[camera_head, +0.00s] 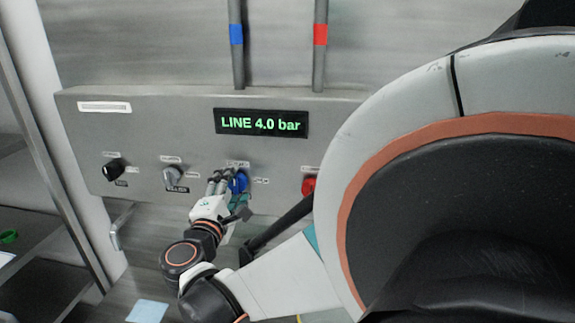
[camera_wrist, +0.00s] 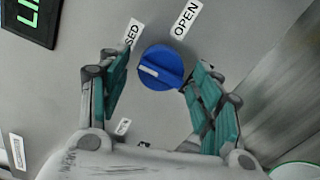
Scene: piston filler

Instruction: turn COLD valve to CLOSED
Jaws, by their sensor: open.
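The blue valve knob (camera_wrist: 161,68) is in the middle of the wrist view, round, with a white pointer line across its left part. An OPEN label (camera_wrist: 185,20) is above and to its right, and a label ending in "SED" (camera_wrist: 131,36), partly covered by a finger, is above and to its left. My gripper (camera_wrist: 155,85) is open, with one teal-padded finger on each side of the knob. The right finger is very near the knob's edge; I cannot tell if it touches. In the head view the blue knob (camera_head: 239,181) is partly hidden behind my gripper (camera_head: 228,185).
The grey panel has a display (camera_head: 261,123) reading "LINE 4.0 bar". A black knob (camera_head: 113,168) and a grey knob (camera_head: 174,175) are to the left, a red knob (camera_head: 309,185) to the right. Two pipes with blue (camera_head: 236,35) and red (camera_head: 320,34) bands rise above.

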